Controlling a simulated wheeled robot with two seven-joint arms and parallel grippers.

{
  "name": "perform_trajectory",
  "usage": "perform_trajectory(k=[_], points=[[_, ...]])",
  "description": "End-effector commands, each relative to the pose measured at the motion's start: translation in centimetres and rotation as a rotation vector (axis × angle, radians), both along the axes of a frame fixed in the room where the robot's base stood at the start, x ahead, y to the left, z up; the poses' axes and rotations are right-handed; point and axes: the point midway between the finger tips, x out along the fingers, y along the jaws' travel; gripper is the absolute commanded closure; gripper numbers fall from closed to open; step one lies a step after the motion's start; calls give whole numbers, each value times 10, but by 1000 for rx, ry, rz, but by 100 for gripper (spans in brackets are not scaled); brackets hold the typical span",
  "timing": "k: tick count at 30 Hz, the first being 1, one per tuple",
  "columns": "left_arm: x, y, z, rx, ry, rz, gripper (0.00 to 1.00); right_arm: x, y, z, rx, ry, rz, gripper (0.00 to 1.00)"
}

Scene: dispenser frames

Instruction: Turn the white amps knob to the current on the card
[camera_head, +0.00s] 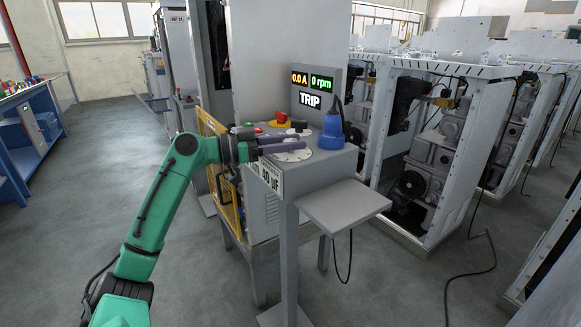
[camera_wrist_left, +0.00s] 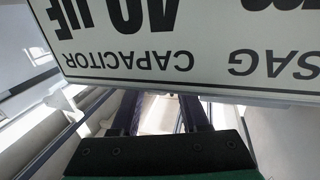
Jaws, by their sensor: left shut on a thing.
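My left gripper (camera_head: 302,146) reaches in from the left over the console top and is shut on what appears to be the white amps knob, mostly hidden by the fingers. A pale dial plate (camera_head: 293,157) shows below them. In the left wrist view the two dark fingers (camera_wrist_left: 162,112) stand with a pale patch between them. The card (camera_head: 270,177) on the console's front reads 40 uF; the left wrist view shows it close and upside down (camera_wrist_left: 190,40), with CAPACITOR and SAG legible and no current visible. The display (camera_head: 313,88) reads 0.0 A, 0 rpm and TRIP. My right gripper is not in view.
A blue object (camera_head: 331,132) with a dark top stands right of the dial. A red button on a yellow base (camera_head: 280,119) and a black knob (camera_head: 298,125) sit behind the gripper. A grey shelf (camera_head: 343,204) juts out in front. Open machine cabinets (camera_head: 440,150) line the right.

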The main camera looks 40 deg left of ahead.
Motion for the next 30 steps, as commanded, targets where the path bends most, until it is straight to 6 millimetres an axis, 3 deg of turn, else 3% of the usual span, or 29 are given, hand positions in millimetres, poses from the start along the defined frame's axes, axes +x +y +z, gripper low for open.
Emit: perform_trajectory(k=[12, 30], points=[[1, -1, 2, -2, 5, -244, 100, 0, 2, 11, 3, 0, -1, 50], [1, -1, -2, 0, 10, -293, 100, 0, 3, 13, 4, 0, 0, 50]])
